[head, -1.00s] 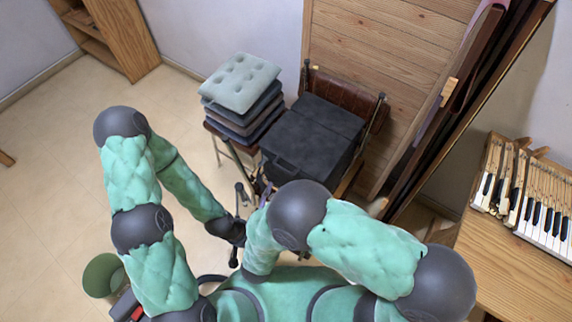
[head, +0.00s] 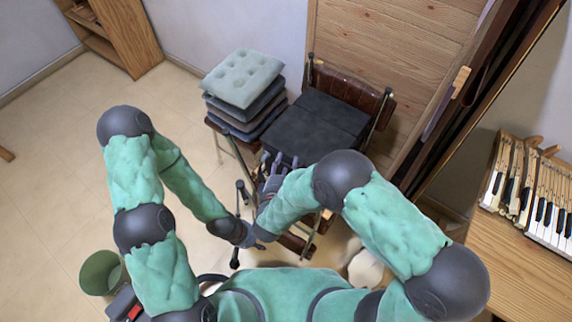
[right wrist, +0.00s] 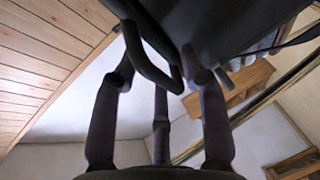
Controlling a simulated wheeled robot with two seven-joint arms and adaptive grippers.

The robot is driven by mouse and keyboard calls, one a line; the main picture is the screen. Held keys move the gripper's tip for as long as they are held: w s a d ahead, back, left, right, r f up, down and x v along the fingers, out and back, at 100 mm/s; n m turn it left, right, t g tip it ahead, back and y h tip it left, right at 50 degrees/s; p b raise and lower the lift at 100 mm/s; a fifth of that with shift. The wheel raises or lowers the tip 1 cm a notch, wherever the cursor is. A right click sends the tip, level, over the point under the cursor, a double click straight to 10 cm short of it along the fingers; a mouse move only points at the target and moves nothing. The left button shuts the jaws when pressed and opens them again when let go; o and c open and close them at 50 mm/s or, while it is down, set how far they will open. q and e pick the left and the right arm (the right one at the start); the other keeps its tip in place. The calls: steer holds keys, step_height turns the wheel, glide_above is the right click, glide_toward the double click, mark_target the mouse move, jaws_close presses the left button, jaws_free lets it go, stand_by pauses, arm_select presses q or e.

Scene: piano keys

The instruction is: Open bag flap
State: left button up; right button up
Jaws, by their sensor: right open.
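The black bag (head: 322,122) lies on the chair, with its flat top facing up and a seam across it. My right gripper (head: 272,168) is at the bag's near left edge, fingers pointing up toward it. In the right wrist view its fingers (right wrist: 160,85) are spread, with the bag's dark surface (right wrist: 235,25) above them. A black handle loop (right wrist: 150,62) hangs between the fingers; I cannot tell whether they touch it. My left gripper (head: 245,235) is low, left of my right forearm; its fingers are unclear.
The brown chair (head: 345,88) stands against the wooden panel. Stacked grey cushions (head: 243,78) are beside the bag on the left. Piano keys (head: 545,220) lie on a wooden bench at right. A green bin (head: 100,272) stands on the floor at lower left. The left floor is mostly clear.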

jaws_close()
steer(key=shift+r, duration=0.15)
